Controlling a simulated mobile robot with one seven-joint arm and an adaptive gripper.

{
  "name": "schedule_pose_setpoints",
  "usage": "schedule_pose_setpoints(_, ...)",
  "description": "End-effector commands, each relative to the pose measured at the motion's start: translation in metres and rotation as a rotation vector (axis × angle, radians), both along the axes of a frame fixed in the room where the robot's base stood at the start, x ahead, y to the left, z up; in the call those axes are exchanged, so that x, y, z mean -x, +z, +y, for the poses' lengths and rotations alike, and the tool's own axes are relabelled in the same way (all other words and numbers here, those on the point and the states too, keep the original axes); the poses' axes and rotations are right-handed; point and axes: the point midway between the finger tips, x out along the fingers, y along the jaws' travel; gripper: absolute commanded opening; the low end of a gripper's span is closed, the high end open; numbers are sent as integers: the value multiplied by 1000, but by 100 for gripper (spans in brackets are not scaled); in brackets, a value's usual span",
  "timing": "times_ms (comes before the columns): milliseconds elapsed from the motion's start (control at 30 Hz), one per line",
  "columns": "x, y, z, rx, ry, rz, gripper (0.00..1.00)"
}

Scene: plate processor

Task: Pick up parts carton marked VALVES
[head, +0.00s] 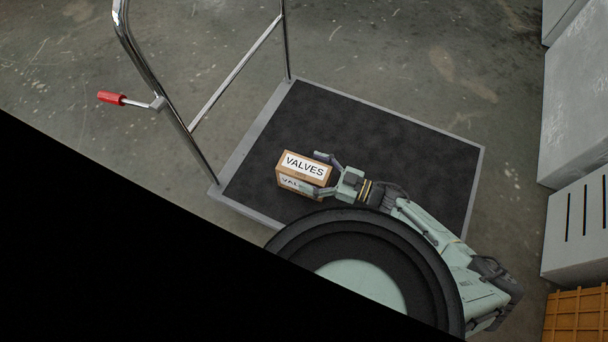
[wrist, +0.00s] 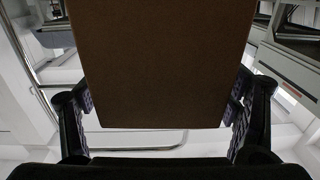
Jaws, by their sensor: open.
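The parts carton (head: 306,168) is a small brown box with white labels reading VALVES on its top and side. It rests on the dark deck of a platform cart (head: 400,142). My gripper (head: 318,173) is at the carton's right end, its fingers on either side of it. In the wrist view the carton (wrist: 160,65) fills the upper middle, between the two open fingers of my gripper (wrist: 160,118). The fingers are close to the carton's sides; I cannot tell whether they touch it.
The cart has a chrome push handle (head: 238,72) on its left, with a red-gripped lever (head: 112,98). Grey cabinets (head: 572,130) and an orange crate (head: 577,316) stand along the right. The rest of the deck is clear. A black area hides the lower left of the head view.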

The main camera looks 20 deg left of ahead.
Motion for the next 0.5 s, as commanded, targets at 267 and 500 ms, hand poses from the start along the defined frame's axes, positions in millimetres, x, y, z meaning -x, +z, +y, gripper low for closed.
schedule_pose_setpoints(267, 0, 0, 5, 1, -1, 0, 82)
schedule_pose_setpoints(500, 0, 0, 5, 1, -1, 0, 66)
